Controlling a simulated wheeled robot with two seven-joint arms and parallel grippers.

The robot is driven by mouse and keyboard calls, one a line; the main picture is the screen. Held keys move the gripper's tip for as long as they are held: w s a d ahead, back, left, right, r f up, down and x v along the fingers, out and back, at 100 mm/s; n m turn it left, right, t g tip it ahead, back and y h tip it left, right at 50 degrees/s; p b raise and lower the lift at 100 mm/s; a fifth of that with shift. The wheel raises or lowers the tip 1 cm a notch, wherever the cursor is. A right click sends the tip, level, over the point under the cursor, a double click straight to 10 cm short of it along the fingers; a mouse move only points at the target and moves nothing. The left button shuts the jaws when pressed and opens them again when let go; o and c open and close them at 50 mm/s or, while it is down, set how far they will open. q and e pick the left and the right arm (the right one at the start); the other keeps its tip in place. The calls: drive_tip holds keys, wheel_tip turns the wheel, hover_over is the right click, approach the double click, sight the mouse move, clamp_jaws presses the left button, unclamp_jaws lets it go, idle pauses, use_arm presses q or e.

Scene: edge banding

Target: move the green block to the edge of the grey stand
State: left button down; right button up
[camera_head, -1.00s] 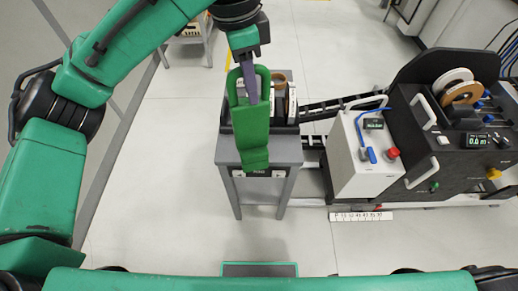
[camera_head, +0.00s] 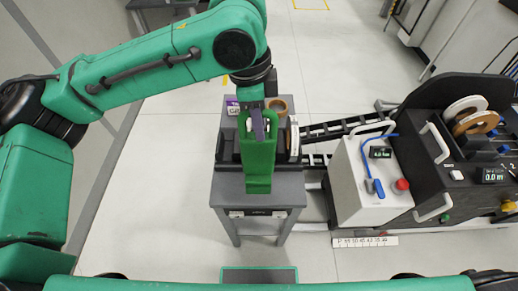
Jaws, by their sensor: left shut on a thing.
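The green block (camera_head: 259,168) is in the middle of the head view, over the grey stand (camera_head: 281,197). My left gripper (camera_head: 258,135) reaches in from the upper left, points down and is shut on the upper part of the block. The block looks upright. Its lower end lies over the stand's top; whether it touches the surface I cannot tell. The block and gripper hide part of the stand's middle. My right gripper is not in view.
A dark conveyor track (camera_head: 345,126) runs right towards a white control box (camera_head: 361,190) with a red button and a black machine (camera_head: 470,150). The stand's front strip is bare.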

sight(259, 148)
use_arm(q)
drive_tip(key=f, duration=0.5)
drive_tip(key=f+p, duration=0.1)
drive_tip(key=f, duration=0.2)
drive_tip(key=shift+w+f, duration=0.25)
drive_tip(key=shift+w, duration=0.1)
drive_tip(key=shift+f, duration=0.15)
drive_tip(key=c, duration=0.8)
unclamp_jaws()
drive_tip(key=shift+f, duration=0.15)
drive_tip(key=shift+o, duration=0.2)
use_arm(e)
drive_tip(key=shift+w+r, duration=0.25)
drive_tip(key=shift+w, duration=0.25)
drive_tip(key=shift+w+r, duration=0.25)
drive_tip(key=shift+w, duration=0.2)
use_arm(q)
drive_tip(key=r, duration=0.4)
drive_tip(key=a+r+b, duration=0.1)
drive_tip(key=r, duration=0.7)
drive_tip(key=shift+a+r, duration=0.15)
drive_tip(key=shift+a, duration=0.05)
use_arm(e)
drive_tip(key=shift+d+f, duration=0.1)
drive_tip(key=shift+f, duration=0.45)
